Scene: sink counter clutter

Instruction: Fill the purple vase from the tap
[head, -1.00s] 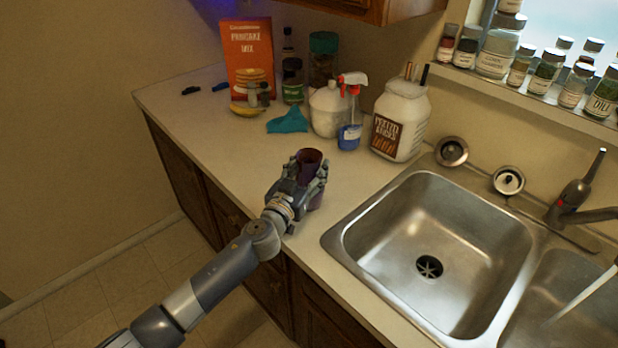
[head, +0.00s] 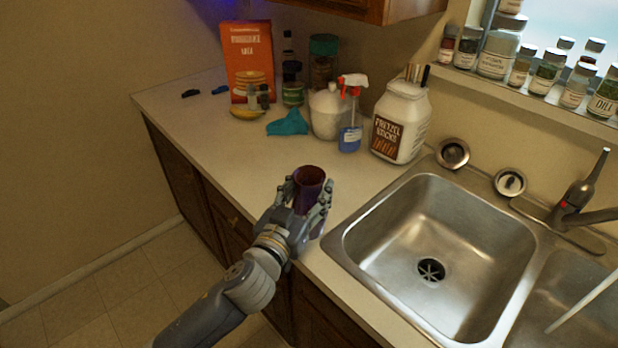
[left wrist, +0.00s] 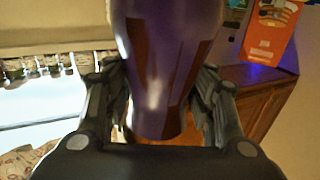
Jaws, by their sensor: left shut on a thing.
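The purple vase (head: 308,184) is upright with its open mouth up, near the front edge of the counter, left of the sink. My left gripper (head: 307,206) is shut on it, with fingers on both sides. The vase (left wrist: 165,60) fills the middle of the left wrist view between the fingers. Whether its base touches the counter is hidden. The tap (head: 573,195) stands behind the sink at the far right, its spout running off the right edge. A pale streak (head: 585,300) crosses the right basin; I cannot tell if it is water. My right gripper is not in view.
The left sink basin (head: 440,240) is empty. A pretzel jar (head: 401,122), a spray bottle (head: 350,135), a white jar (head: 326,113), a teal cloth (head: 289,123) and a pancake mix box (head: 247,60) stand or lie behind. The counter (head: 225,150) left of the vase is clear.

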